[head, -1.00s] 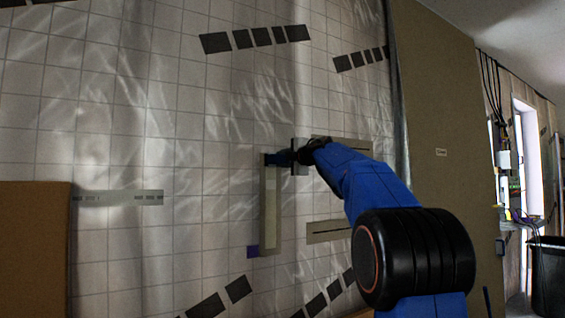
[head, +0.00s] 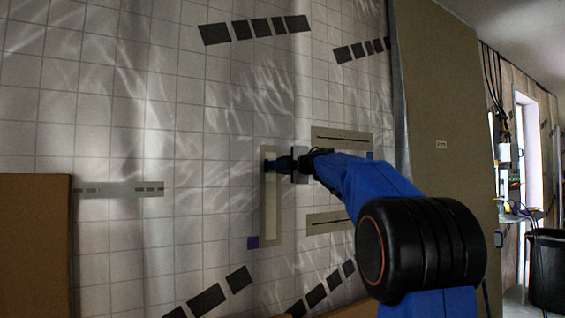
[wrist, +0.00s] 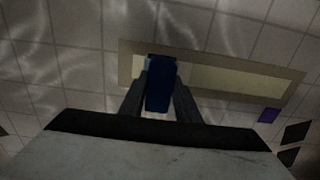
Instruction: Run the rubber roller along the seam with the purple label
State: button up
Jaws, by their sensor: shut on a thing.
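The seam with the purple label is an upright beige strip (head: 270,237) with a paler middle, on the gridded wall sheet. The purple label (head: 252,242) sits beside its lower end. My gripper (head: 292,165) is shut on the blue rubber roller (head: 271,166), which lies over the upper part of this strip. In the wrist view, my gripper (wrist: 160,100) holds the blue roller (wrist: 160,85) in front of one end of the strip (wrist: 235,78). The purple label (wrist: 269,115) shows near the other end. Whether the roller touches the strip I cannot tell.
Two level strips, an upper one (head: 325,134) and a lower one (head: 318,224), lie to the right, partly behind my arm. Another strip (head: 120,189) is at left. Brown boards stand at left (head: 35,240) and right (head: 445,100). Dark dashed marks cross the sheet.

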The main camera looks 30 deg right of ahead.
notch_tip(320, 180, down, 7)
jog(key=shift+r, duration=0.15)
dwell(0.7)
jog(key=s, duration=0.6)
jog(key=shift+r, duration=0.15)
dwell(0.5)
jog(key=shift+s+d, duration=0.15)
jog(key=s, duration=0.2)
jog(key=shift+s, duration=0.4)
